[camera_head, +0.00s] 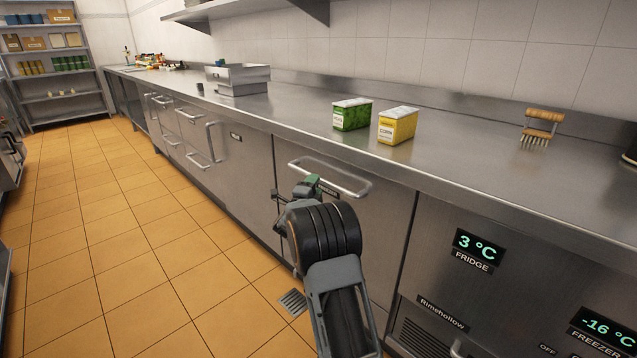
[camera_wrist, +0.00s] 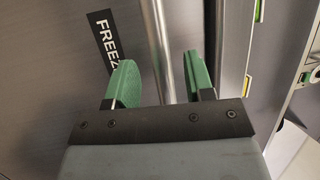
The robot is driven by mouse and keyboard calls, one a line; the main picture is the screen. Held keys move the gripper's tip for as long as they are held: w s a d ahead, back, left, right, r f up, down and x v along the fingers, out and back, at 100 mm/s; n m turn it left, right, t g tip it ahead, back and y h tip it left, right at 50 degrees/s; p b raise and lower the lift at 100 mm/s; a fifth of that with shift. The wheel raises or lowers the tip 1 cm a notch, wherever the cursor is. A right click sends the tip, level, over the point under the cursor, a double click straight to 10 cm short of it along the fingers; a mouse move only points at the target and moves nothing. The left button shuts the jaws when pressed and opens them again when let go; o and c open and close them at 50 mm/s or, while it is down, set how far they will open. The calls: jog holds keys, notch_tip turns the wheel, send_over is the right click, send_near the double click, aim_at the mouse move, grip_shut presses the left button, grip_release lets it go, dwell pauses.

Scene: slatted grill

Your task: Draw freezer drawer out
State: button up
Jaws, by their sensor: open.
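The freezer drawer (camera_head: 375,235) is a flat steel front under the counter, flush with its neighbours, so it looks shut. Its bar handle (camera_head: 345,188) runs across the top of the front. In the wrist view the handle (camera_wrist: 159,30) runs up the picture beside a black label (camera_wrist: 107,40) reading "FREEZ", partly hidden by a finger. My gripper (camera_head: 310,183) is at the left part of the handle. In the wrist view the green fingers of my gripper (camera_wrist: 158,68) are open, one on each side of the bar, with visible gaps. Contact cannot be told.
A green box (camera_head: 351,115) and a yellow box (camera_head: 397,126) stand on the counter (camera_head: 460,165) above. A brush (camera_head: 540,128) is further right. A panel at right shows fridge and freezer temperatures (camera_head: 478,250). The tiled floor (camera_head: 130,235) at left is clear, with a small drain (camera_head: 293,302).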

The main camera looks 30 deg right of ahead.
jog(key=shift+x, duration=1.95)
jog(key=shift+c, duration=0.3)
grip_shut()
